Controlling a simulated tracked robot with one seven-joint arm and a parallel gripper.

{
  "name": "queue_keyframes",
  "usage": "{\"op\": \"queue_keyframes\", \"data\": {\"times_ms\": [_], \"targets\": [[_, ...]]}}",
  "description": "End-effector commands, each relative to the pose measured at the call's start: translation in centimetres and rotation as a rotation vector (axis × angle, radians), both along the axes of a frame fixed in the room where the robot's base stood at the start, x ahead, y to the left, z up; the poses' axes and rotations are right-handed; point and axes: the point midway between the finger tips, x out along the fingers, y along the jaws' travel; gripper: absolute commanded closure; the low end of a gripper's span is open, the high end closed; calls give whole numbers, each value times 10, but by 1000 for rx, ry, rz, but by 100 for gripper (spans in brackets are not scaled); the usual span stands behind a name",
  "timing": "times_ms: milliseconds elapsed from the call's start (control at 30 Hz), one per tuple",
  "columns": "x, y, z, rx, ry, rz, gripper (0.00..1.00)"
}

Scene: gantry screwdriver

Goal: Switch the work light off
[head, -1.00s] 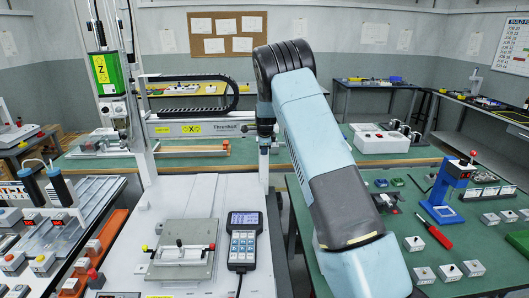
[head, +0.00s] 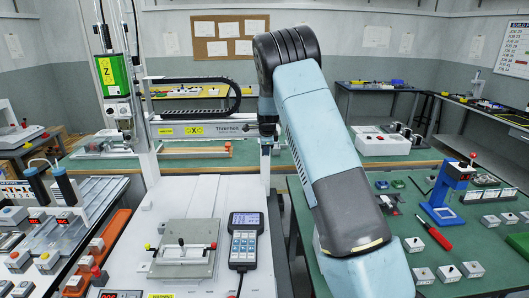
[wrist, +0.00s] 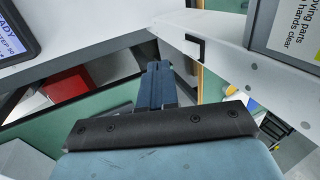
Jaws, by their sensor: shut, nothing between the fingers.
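My gripper (wrist: 158,85) shows in the wrist view, with its narrow blue-grey fingers shut together and nothing between them. It points toward a white machine beam (wrist: 225,62) that carries a small black bracket-like part (wrist: 195,45). I cannot tell whether the fingertips touch anything. A hand-held control unit (head: 243,240) with a lit screen lies on the bed.
A metal fixture plate (head: 185,265) sits left of the control unit. The gantry column with a green Z box (head: 112,75) stands at left. A green table (head: 470,245) at right holds several small boxes and a blue press (head: 440,210). A warning sign (wrist: 290,35) is close in the wrist view.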

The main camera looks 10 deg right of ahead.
Motion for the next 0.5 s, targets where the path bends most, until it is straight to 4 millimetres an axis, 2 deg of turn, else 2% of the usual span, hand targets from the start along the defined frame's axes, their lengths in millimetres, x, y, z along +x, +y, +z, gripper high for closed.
{"op": "queue_keyframes", "data": {"times_ms": [33,200,500], "targets": [[-3,0,12,0,-3,0,100],[-13,4,43,0,-1,3,100],[-25,7,77,0,0,3,100]]}}
